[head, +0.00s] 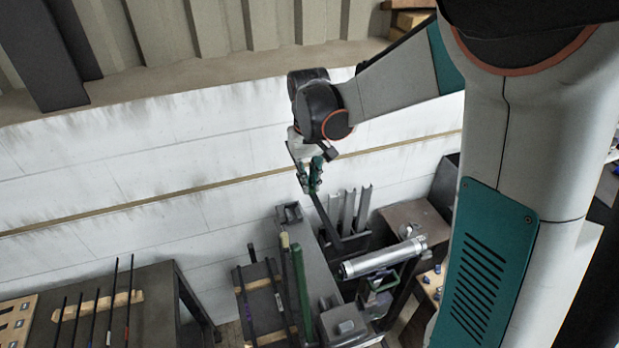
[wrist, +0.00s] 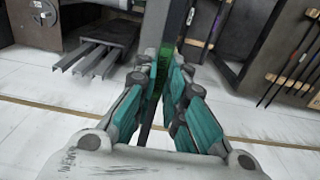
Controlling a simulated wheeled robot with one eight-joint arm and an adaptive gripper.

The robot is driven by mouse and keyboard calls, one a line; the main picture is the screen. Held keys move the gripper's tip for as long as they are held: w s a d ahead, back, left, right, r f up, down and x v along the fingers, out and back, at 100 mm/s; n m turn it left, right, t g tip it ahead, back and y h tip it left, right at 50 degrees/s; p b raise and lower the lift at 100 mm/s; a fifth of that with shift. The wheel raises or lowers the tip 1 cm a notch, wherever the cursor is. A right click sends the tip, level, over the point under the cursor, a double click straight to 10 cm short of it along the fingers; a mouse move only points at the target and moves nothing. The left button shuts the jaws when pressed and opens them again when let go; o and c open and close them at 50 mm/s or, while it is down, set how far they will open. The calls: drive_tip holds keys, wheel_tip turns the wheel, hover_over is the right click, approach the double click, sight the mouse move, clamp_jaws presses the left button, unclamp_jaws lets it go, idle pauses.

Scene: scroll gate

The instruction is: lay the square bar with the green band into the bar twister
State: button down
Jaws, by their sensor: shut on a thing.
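My gripper (head: 315,178) is in the air near the white wall, with its fingers closed around a dark square bar (head: 326,220). The bar slants down and to the right from the fingers in the head view. In the wrist view the fingers (wrist: 165,85) close on the bar (wrist: 173,35), and a green band (wrist: 164,68) shows at the fingertips. A long grey bench machine (head: 318,275) stands below, with a small block (head: 290,213) at its far end and a grey housing (head: 344,322) at its near end; it looks like the bar twister. The bar's lower end is near other grey parts; contact cannot be told.
A rack with dark bars (head: 251,305) stands left of the bench machine, beside a long green bar (head: 301,292). A metal cylinder (head: 383,258) and upright grey channels (head: 348,210) are to the right. A dark table with thin rods (head: 95,315) stands at lower left.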

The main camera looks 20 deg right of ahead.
drive_tip(key=shift+w+d+f+b, duration=0.1)
drive_tip(key=shift+f+b, duration=5.8)
drive_tip(key=shift+f, duration=1.75)
drive_tip(key=shift+w+d+f+b, duration=0.1)
drive_tip(key=shift+f+b, duration=5.75)
drive_tip(key=shift+f, duration=1.8)
drive_tip(key=shift+f+b, duration=0.25)
drive_tip(key=shift+b, duration=0.15)
drive_tip(key=c, duration=1.6)
unclamp_jaws()
drive_tip(key=shift+o, duration=0.2)
wheel_tip(320, 180, up, 12)
drive_tip(key=shift+s, duration=0.1)
